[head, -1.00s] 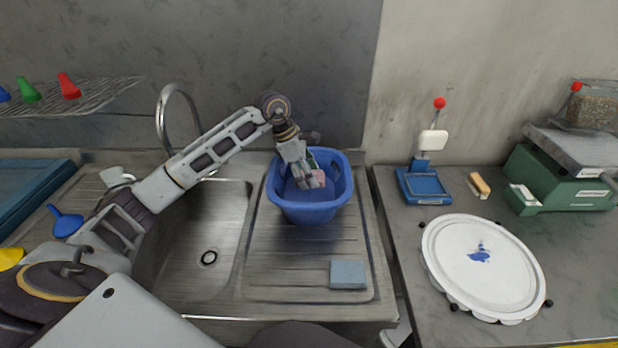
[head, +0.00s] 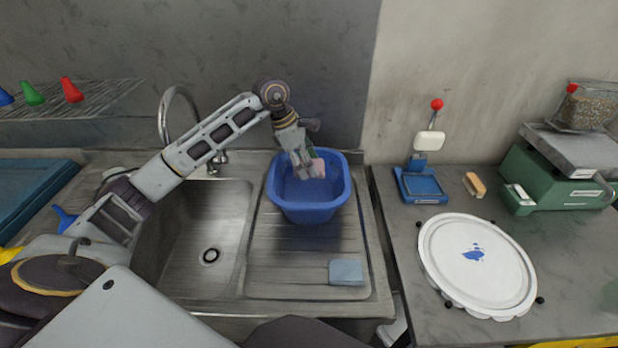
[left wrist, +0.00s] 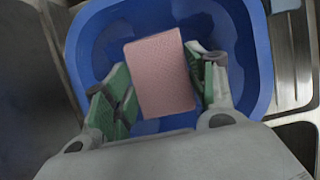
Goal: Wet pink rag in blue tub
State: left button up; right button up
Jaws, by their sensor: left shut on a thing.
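The blue tub (head: 311,212) stands upright on the ribbed drainboard, right of the sink bowl; it also fills much of the left wrist view (left wrist: 258,70). My left gripper (head: 306,174) reaches over the tub from the left and is shut on the pink rag (head: 318,167). In the left wrist view the rag (left wrist: 160,75) is a flat pink rectangle between the green-padded fingers, over the tub's inside. I cannot tell from these frames whether it is wet. The tub's floor is partly hidden by the rag and gripper. My right gripper is not in view.
A grey-blue sponge or cloth (head: 347,272) lies on the drainboard in front of the tub. The empty sink bowl (head: 200,225) with a curved tap (head: 166,112) is on the left. A white round lid (head: 475,262) and green scale (head: 545,175) occupy the right counter.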

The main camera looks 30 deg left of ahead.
pick_arm(q)
jog(key=shift+r+p, duration=0.3)
jog(key=shift+r, duration=0.8)
jog(key=shift+r+p, duration=0.4)
jog(key=shift+p, duration=0.05)
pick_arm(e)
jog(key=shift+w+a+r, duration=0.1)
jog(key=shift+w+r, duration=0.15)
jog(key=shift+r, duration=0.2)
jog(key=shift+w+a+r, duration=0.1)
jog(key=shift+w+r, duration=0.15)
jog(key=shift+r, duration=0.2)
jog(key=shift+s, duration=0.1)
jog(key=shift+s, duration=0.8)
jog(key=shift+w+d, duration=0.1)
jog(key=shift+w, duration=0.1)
